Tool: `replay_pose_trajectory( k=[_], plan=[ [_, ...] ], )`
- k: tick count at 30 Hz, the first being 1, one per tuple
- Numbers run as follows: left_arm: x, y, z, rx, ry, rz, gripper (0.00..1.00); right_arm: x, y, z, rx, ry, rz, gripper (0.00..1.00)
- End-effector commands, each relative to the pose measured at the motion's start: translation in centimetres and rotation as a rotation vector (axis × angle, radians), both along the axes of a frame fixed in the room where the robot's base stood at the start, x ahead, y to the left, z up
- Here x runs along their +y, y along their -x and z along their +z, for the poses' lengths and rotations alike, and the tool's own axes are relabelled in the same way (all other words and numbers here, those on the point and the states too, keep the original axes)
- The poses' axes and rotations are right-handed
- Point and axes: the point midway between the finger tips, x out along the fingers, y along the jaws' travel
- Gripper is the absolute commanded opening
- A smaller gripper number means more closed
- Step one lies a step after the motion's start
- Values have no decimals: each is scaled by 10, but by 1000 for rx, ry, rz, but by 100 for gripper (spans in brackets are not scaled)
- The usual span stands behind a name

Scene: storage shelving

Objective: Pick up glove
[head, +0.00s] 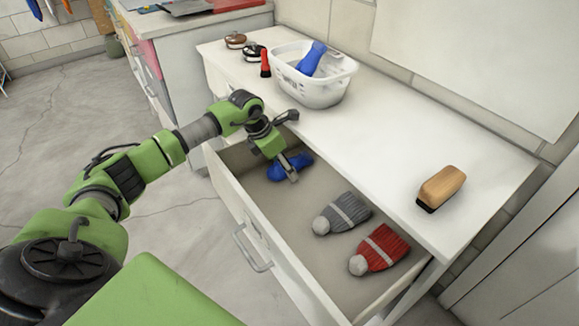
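A blue glove (303,160) lies in the open drawer, near its far left end. My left gripper (290,171) reaches down into the drawer and overlaps the glove in the picture. Its grey finger covers part of the glove. I cannot tell whether the fingers are closed on the glove or only above it. Another blue item that looks like a glove (311,58) stands in the white basket (312,93) on the counter. My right gripper is not in view.
A grey knit hat (343,213) and a red knit hat (380,249) lie in the drawer (285,215). A wooden brush (441,187) lies on the counter (390,140). A red-handled brush (265,64) and round tins (236,41) stand left of the basket. The counter's middle is clear.

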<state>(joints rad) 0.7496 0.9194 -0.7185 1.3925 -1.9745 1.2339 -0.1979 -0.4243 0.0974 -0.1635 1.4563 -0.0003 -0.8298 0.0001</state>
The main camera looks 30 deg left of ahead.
Motion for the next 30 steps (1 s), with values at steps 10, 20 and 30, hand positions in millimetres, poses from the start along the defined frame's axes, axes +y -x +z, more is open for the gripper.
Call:
replay_pose_trajectory(
  k=[10,20,30],
  plan=[
    [0,0,1,0,0,0,18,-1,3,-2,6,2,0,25],
    [-2,0,4,-2,1,-1,18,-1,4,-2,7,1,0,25],
    [-4,1,46,-4,-1,0,18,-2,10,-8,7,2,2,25]
  ],
)
